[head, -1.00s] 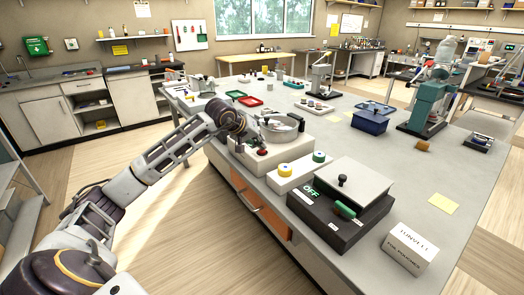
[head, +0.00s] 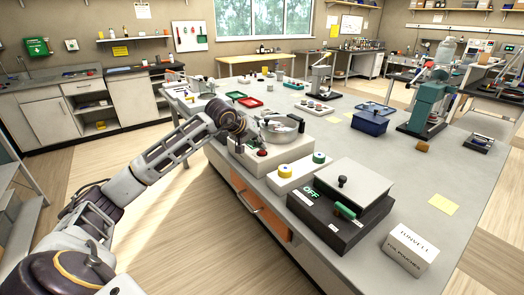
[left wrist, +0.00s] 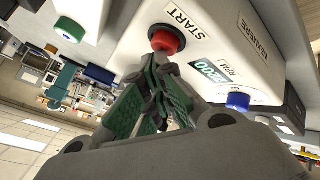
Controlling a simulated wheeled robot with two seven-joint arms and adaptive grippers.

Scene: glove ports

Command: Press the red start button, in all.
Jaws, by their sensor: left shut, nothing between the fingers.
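The red start button (left wrist: 166,40) sits on the front of a white machine (left wrist: 215,35) beside the label START (left wrist: 186,19) in the left wrist view. In the head view the red button (head: 262,153) shows on the near face of the white base (head: 272,160), under a round metal bowl (head: 279,127). My left gripper (left wrist: 160,68) is shut and empty, its green-padded fingertips right at the button's lower edge. I cannot tell whether they touch it. In the head view my left gripper (head: 252,141) is just above and left of the button. My right gripper is not in view.
A blue button (left wrist: 238,101) and a 2200 RPM display (left wrist: 207,73) share the machine's face. A white box with yellow (head: 285,171) and green (head: 319,158) buttons stands beside it. A dark sealer marked OFF (head: 340,205) and a white carton (head: 410,248) lie nearer on the bench.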

